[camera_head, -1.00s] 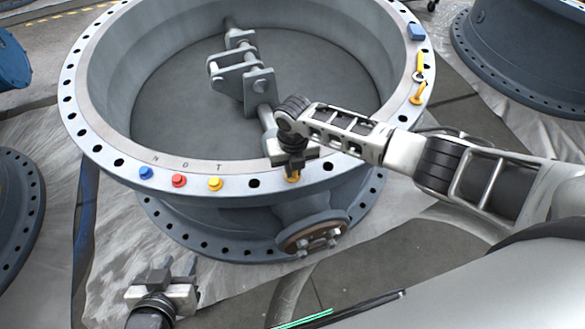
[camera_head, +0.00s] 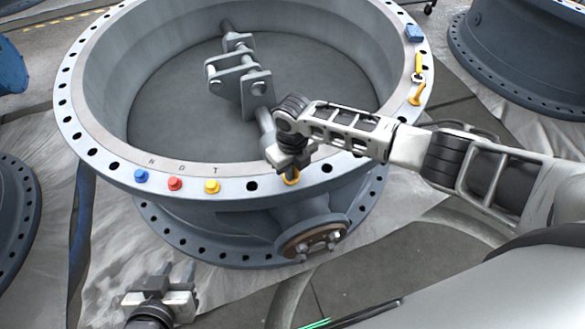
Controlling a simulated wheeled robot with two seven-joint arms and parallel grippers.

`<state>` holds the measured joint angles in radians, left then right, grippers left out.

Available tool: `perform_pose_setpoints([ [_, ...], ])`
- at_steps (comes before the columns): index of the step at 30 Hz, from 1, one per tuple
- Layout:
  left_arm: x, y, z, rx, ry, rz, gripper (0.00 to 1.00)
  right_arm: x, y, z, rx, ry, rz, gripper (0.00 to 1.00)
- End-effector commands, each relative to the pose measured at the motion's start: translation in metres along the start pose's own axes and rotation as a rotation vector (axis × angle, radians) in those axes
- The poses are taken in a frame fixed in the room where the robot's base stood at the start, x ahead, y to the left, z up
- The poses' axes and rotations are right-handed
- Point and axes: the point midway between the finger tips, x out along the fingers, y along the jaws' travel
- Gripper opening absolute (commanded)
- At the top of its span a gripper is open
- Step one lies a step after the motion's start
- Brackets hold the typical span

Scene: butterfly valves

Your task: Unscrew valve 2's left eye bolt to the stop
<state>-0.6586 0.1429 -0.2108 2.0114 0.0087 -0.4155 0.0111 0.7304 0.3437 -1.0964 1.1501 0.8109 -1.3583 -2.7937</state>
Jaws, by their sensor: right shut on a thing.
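The large grey valve (camera_head: 105,172) fills the middle of the view, with its round flange facing up. A yellow eye bolt (camera_head: 291,179) stands in the front of the flange and is mostly hidden. My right gripper (camera_head: 291,170) is over it, pointing down and shut on it. How far its thread is out cannot be seen. My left gripper (camera_head: 176,274) is at the lower left, in front of the valve and away from the flange. Its two fingers are apart, with nothing between them.
Blue (camera_head: 141,176), red (camera_head: 175,184) and yellow (camera_head: 212,187) knobs sit on the front left of the rim. Another yellow eye bolt (camera_head: 417,94) and a blue block (camera_head: 414,33) are on the right rim. More valves (camera_head: 520,70) stand at the sides.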

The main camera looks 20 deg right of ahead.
Motion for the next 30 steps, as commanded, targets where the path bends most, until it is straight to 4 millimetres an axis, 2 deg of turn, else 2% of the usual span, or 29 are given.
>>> perform_pose_setpoints([
  [5,0.0,0.0,0.0,0.0,-0.001,0.0,0.36,-0.002,-0.001,0.002,0.002,-0.005,-0.001,0.0],
  [6,0.0,0.0,0.0,0.001,-0.001,0.0,0.36,-0.002,-0.001,0.002,0.002,-0.005,-0.001,0.15],
  [8,0.0,0.0,0.0,0.001,-0.001,0.0,0.36,-0.002,-0.001,0.002,0.002,-0.005,-0.001,0.31],
  [9,0.0,0.0,0.0,0.001,-0.001,0.0,0.36,-0.002,-0.001,0.002,0.002,-0.005,-0.001,0.34],
  [17,0.0,0.0,0.0,0.001,-0.001,0.0,0.36,-0.002,0.0,0.001,0.002,-0.003,0.0,0.34],
  [20,-0.001,0.0,0.0,0.001,-0.001,0.0,0.36,-0.007,-0.001,0.001,0.002,-0.004,0.0,0.34],
  [23,-0.001,0.0,-0.001,0.001,-0.001,-0.001,0.36,-0.021,-0.001,0.002,0.0,-0.005,0.0,0.34],
  [30,-0.002,-0.001,-0.001,0.002,-0.003,-0.002,0.36,-0.078,-0.001,0.002,0.0,-0.009,0.0,0.34],
])
